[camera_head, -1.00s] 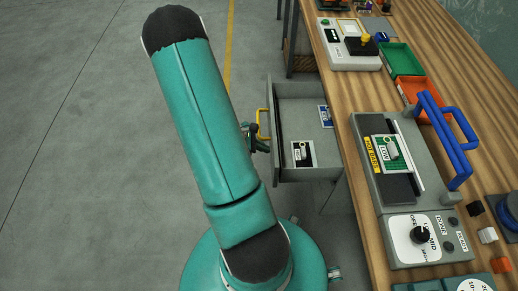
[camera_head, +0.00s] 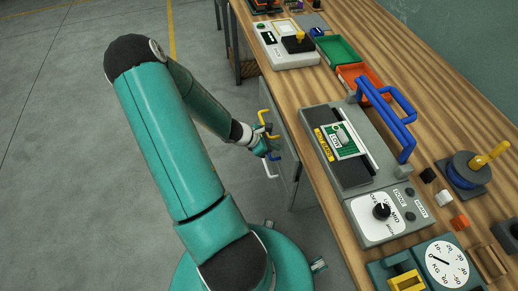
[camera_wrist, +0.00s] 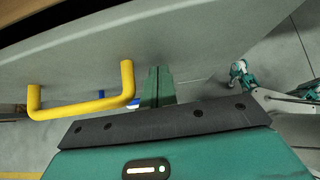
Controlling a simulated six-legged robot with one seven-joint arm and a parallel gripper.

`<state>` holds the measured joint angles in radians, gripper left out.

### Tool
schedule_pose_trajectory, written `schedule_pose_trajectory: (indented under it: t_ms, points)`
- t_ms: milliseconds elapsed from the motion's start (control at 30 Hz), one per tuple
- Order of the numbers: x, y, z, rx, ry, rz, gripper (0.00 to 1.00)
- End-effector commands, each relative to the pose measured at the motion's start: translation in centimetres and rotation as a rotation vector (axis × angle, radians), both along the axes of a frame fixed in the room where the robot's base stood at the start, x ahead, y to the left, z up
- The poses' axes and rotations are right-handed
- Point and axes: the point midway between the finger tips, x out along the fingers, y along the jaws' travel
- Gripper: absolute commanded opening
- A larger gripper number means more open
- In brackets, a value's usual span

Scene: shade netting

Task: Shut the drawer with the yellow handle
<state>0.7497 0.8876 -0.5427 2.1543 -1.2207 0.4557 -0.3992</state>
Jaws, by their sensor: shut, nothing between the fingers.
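The yellow handle (camera_head: 264,117) is on the grey drawer front under the workbench. In the head view the drawer front sits in line with the grey cabinet (camera_head: 289,150), and no open drawer interior shows. In the wrist view the yellow handle (camera_wrist: 82,107) is large at the left, on the light grey front (camera_wrist: 190,45). My gripper (camera_head: 268,150) is beside and just below the yellow handle. Its shut fingers (camera_wrist: 158,80) are to the right of the handle, not around it, at the grey front; I cannot tell whether they touch it.
A white handle (camera_head: 270,171) shows below my gripper. The workbench (camera_head: 330,190) carries a grey device with a blue handle (camera_head: 388,112), green (camera_head: 335,49) and orange (camera_head: 362,82) trays, and several small parts. The floor to the left is clear.

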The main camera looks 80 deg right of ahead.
Motion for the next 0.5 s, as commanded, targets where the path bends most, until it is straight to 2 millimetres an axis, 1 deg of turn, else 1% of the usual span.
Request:
schedule_pose_trajectory:
  t_ms: [33, 200, 500]
  points:
    - [-0.6, -0.3, 0.0, 0.000, 0.002, -0.001, 0.00]
    - [-1.8, -0.9, 0.0, 0.000, 0.001, 0.000, 0.00]
    - [-2.5, -1.1, 0.1, -0.002, 0.004, -0.004, 0.00]
